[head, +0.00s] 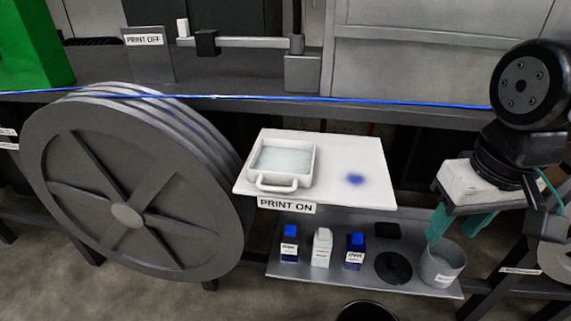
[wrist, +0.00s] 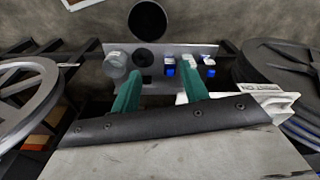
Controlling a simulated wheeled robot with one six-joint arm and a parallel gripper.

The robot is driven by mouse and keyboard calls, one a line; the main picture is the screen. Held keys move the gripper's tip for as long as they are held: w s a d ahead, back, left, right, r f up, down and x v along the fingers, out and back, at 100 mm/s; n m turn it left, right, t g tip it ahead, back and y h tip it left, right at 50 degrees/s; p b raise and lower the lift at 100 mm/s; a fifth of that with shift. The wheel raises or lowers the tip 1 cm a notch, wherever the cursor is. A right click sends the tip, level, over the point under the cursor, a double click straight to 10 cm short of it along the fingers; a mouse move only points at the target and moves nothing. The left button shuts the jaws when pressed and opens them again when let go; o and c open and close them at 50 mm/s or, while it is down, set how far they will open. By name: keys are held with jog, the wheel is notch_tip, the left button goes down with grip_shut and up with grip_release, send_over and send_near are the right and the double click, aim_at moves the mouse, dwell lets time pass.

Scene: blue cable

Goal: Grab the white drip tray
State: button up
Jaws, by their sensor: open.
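The white drip tray (head: 284,165) sits on the left half of a white shelf board (head: 335,190) labelled PRINT ON. It is a shallow square tray with a pale bluish inside and a loop handle (head: 277,184) on its front side. My gripper (head: 456,228), with teal fingers, is to the right of the shelf board and apart from the tray. In the wrist view my gripper (wrist: 160,92) is open, with nothing between its fingers. Part of the white board (wrist: 255,100) shows there behind the right finger; I cannot clearly make out the tray in that view.
A large grey reel (head: 128,200) stands left of the board. A blue cable (head: 300,99) runs across behind it. A lower metal shelf (head: 330,277) holds small bottles (head: 322,247), a black disc (head: 393,267) and a grey cup (head: 441,264). A blue stain (head: 355,179) marks the board's bare right half.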

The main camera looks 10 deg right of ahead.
aim_at(254, 155)
jog(key=c, duration=0.3)
jog(key=shift+w+n+h, duration=0.4)
jog(key=shift+w+n, duration=0.05)
jog(key=shift+n, duration=0.35)
jog(key=shift+c, duration=0.3)
jog(key=w+a+n+t+h, duration=0.3)
jog(key=w+a+n+h, duration=0.3)
jog(key=w+n, duration=0.65)
jog(key=w+a+n+t, duration=0.1)
jog(key=a+n, duration=0.3)
jog(key=w+a+n+t, duration=0.1)
jog(key=a+n+t, duration=0.1)
jog(key=a+n, duration=0.1)
jog(key=w+a+n+t, duration=0.1)
jog(key=a+n+t, duration=0.1)
jog(key=a+n, duration=0.2)
jog(key=shift+w+a+n, duration=0.1)
jog(key=shift+a+n, duration=0.25)
jog(key=shift+a, duration=0.75)
jog(key=a+n+t+y, duration=0.35)
jog(key=a+n, duration=0.35)
jog(key=a, duration=0.5)
jog(key=x, duration=0.5)
jog(key=shift+w+d+f, duration=0.15)
jog(key=shift+d+f, duration=0.05)
jog(key=shift+f, duration=0.15)
jog(key=shift+x, duration=2.85)
